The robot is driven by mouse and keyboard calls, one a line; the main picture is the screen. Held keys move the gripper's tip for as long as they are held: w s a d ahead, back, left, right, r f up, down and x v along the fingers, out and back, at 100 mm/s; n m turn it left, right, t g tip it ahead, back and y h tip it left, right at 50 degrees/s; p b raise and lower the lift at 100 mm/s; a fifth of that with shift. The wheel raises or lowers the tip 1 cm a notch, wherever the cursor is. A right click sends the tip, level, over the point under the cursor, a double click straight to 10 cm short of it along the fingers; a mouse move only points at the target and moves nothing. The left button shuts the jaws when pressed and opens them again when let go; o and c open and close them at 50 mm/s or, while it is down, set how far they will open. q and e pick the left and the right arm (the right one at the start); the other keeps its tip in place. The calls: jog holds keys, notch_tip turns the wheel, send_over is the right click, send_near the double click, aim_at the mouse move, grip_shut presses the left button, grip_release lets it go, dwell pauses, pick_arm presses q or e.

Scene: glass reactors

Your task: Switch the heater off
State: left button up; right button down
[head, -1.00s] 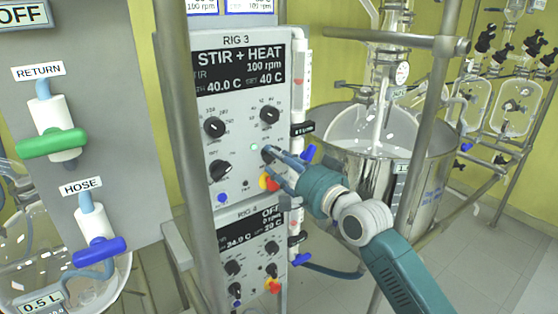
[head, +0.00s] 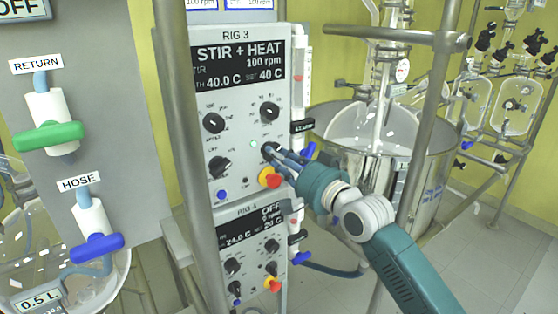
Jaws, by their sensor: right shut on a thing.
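The RIG 3 control panel (head: 240,180) is in the middle of the head view. Its display (head: 240,66) reads STIR + HEAT, 100 rpm, 40.0 C and SET 40 C. A small green light (head: 253,143) is lit beside the lower right knob (head: 267,147). My right gripper (head: 273,153) is shut on this knob, with its fingers hiding part of it. Other black knobs, a lower left knob (head: 220,167) among them, are clear of the gripper. My left gripper is not in view.
A red and yellow button (head: 269,178) sits just below my right fingers. The RIG 4 panel (head: 250,250) below reads OFF. Steel posts (head: 184,130) stand beside the panel. A steel vessel (head: 430,180) stands at the right.

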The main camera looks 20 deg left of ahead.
jog(key=shift+w+d+r+n+b, duration=0.1)
jog(key=shift+n+b, duration=0.7)
jog(key=shift+n, duration=3.8)
jog(key=c, duration=1.5)
grip_release()
jog(key=shift+d, duration=0.1)
jog(key=v, duration=1.2)
